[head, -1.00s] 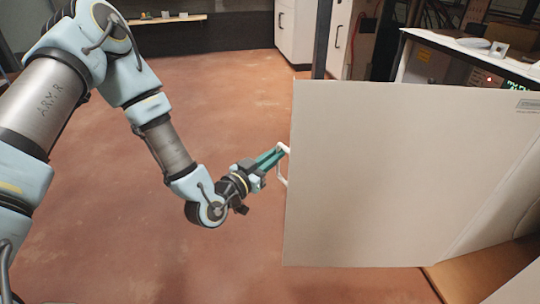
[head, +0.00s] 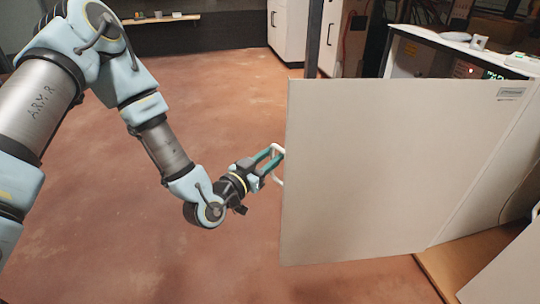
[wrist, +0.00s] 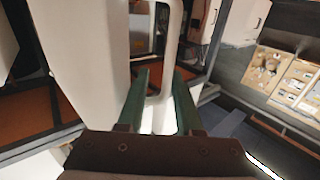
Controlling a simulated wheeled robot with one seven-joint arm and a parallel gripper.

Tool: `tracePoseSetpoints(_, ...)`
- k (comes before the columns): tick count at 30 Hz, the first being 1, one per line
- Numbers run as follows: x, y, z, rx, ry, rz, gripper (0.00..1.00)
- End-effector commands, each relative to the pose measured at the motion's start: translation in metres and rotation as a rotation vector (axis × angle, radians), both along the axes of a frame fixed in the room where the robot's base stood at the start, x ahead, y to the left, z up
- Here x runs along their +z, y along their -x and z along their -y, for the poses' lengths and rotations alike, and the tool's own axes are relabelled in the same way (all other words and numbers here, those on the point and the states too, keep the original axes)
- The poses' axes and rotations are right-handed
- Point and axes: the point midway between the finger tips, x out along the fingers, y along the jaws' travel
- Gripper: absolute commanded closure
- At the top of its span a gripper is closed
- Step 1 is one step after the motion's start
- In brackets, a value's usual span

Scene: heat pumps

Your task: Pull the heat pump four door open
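The heat pump door (head: 385,170) is a large pale panel swung well out from its cabinet, filling the right middle of the head view. Its white loop handle (head: 279,163) sticks out from the panel's left side, partly hidden. My gripper (head: 270,163) is at the handle, left of the door, with its green fingers spread apart. In the wrist view, the handle (wrist: 168,55) stands between the two fingers (wrist: 162,100), with gaps showing, so they are around it and not clamped. The door (wrist: 78,60) rises on the left there.
The cabinet's brown base (head: 440,272) shows below the door at right. A white-topped unit (head: 440,45) with small lights stands behind. A dark post (head: 314,40) and white cabinet (head: 289,25) are at the back. The reddish floor (head: 215,110) left of the door is clear.

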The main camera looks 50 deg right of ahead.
Motion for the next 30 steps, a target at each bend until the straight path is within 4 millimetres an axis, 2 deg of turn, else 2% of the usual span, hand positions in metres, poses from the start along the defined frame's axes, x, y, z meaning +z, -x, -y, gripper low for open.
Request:
tracePoseSetpoints(13, 0.0, -0.003, -0.001, 0.007, 0.0, 0.002, 0.73)
tracePoseSetpoints(17, -0.001, -0.003, -0.008, 0.008, -0.001, 0.002, 0.73)
tracePoseSetpoints(20, -0.001, -0.003, -0.022, 0.009, -0.003, 0.001, 0.73)
tracePoseSetpoints(30, -0.001, 0.003, -0.086, 0.007, -0.003, -0.001, 0.73)
